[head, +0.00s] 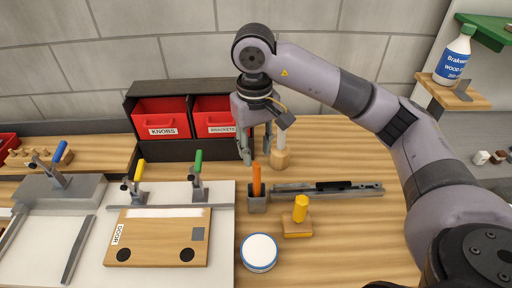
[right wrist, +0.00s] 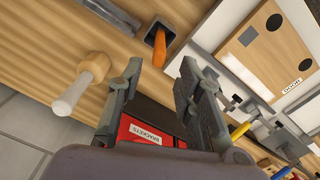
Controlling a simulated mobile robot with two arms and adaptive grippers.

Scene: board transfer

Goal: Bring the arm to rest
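My right gripper (head: 256,158) hangs pointing down above the back of the wooden bench, in front of the red brackets bin (head: 214,128). Its two fingers stand apart with nothing between them. The right wrist view also shows the gripper (right wrist: 158,75) open and empty. My right arm reaches in from the right side of the head view, bent over the bench. An orange-handled tool (head: 257,178) stands in a small grey holder (head: 257,204) in front of the gripper. A wooden mallet (head: 280,158) stands just right of it. My left gripper is not in view.
A board marked DOOR (head: 150,248) lies on a white fixture with toggle clamps at left. A grey rail (head: 325,191), a yellow-handled block (head: 299,222) and a round white tin (head: 259,252) are on the bench. A blue-labelled bottle (head: 454,57) stands on a shelf at upper right.

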